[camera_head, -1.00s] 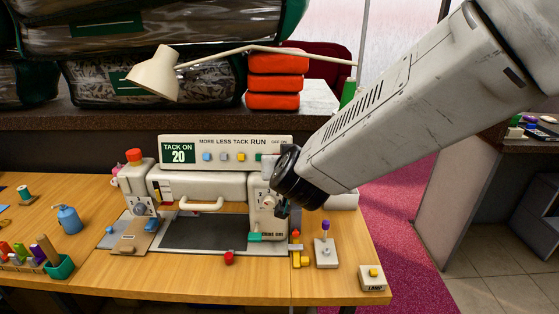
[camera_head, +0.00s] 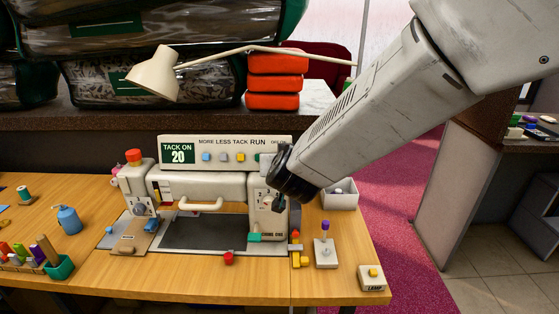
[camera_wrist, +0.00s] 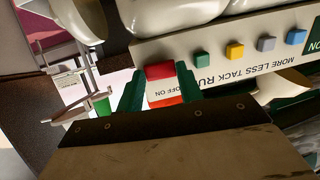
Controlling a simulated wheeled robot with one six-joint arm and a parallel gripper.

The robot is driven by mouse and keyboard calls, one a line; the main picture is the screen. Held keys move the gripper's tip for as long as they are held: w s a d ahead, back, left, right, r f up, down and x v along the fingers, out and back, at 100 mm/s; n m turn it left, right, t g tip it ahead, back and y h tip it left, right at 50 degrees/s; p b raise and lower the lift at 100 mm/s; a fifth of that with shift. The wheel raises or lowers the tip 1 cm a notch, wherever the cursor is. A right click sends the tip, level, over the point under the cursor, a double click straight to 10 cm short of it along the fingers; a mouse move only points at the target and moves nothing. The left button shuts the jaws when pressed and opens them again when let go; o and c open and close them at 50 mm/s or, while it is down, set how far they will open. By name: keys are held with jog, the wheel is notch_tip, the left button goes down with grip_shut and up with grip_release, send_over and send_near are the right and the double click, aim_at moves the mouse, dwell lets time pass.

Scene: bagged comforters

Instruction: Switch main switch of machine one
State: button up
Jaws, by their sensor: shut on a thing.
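The machine's cream panel (camera_head: 180,140) reads "TACK ON 20" and "MORE LESS TACK RUN", with "OFF ON" at its right end. In the wrist view the panel appears upside down, and the red main switch (camera_wrist: 160,72) sits beside the "OFF ON" label. My gripper (camera_wrist: 157,77) has its two green fingers on either side of this red switch and is shut on it.
Blue, grey, yellow and green buttons (camera_wrist: 235,50) line the panel beside the switch. A beige lamp (camera_head: 156,75) reaches over the machine. A grey box (camera_head: 340,195), a purple-knobbed lever (camera_head: 325,245) and a lamp switch (camera_head: 372,279) stand on the table's right.

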jog(key=shift+a+r+m+h, duration=0.1)
jog(key=shift+a+m+h, duration=0.2)
jog(key=shift+m+h, duration=0.45)
jog(key=shift+a+m+h, duration=0.25)
jog(key=shift+m+h, duration=0.1)
jog(key=shift+h, duration=0.8)
jog(key=o, duration=1)
jog(key=shift+a, duration=0.1)
jog(key=v, duration=0.7)
jog(key=shift+s+a+r, duration=0.1)
jog(key=shift+s+r, duration=0.1)
jog(key=shift+s, duration=0.15)
